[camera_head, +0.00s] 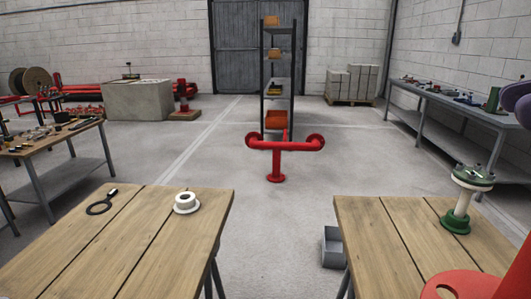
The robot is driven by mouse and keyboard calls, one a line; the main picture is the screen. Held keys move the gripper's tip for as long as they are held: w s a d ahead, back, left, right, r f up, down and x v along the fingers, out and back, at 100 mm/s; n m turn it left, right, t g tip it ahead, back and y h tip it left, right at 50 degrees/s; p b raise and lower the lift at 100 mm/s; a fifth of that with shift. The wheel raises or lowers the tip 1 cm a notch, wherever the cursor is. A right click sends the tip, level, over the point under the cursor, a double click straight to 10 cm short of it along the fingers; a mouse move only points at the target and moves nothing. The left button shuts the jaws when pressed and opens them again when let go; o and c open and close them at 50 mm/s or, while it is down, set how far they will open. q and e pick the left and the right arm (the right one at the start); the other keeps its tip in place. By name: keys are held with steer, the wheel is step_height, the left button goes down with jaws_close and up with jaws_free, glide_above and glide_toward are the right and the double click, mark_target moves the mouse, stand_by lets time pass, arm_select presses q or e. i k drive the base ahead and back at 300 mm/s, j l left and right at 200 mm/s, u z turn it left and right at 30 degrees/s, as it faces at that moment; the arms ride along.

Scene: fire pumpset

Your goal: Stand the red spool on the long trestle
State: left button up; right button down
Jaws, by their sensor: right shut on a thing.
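A large red flanged piece (462,286), which I take as the red spool, shows close up in the lower right corner, tilted and cut off by the frame edge. It appears in front of the right plank-topped table (400,240). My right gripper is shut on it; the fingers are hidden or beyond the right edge. Purple rounded parts (518,97) at that edge look like my right arm. The left plank-topped table (125,240) holds a white flanged ring (186,203) and a black ring-shaped tool (101,205). I cannot tell which table is the long trestle. My left gripper is not in view.
A green-and-white flanged post (462,200) stands on the right table. A grey bin (333,247) is on the floor between the tables. A red pipe stand (277,160) and a shelf rack (262,80) stand ahead. The left table's middle is clear.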

mark_target(91, 238)
steer(key=i+u, duration=0.35)
steer(key=i, duration=0.25)
steer(key=i+l+u, duration=0.4)
steer(key=i, duration=0.2)
steer(key=i+u, duration=0.2)
steer(key=u, duration=0.3)
steer(key=i+l+u, duration=0.2)
steer(key=u, duration=0.3)
steer(key=i+l+u, duration=0.15)
steer(key=u, duration=0.3)
steer(key=i+l+u, duration=0.15)
steer(key=l+u, duration=0.15)
steer(key=u, duration=0.15)
steer(key=l+u, duration=0.4)
steer(key=i+l+u, duration=0.1)
steer(key=l+u, duration=0.75)
steer(key=k+j, duration=0.05)
steer(key=j, duration=0.1)
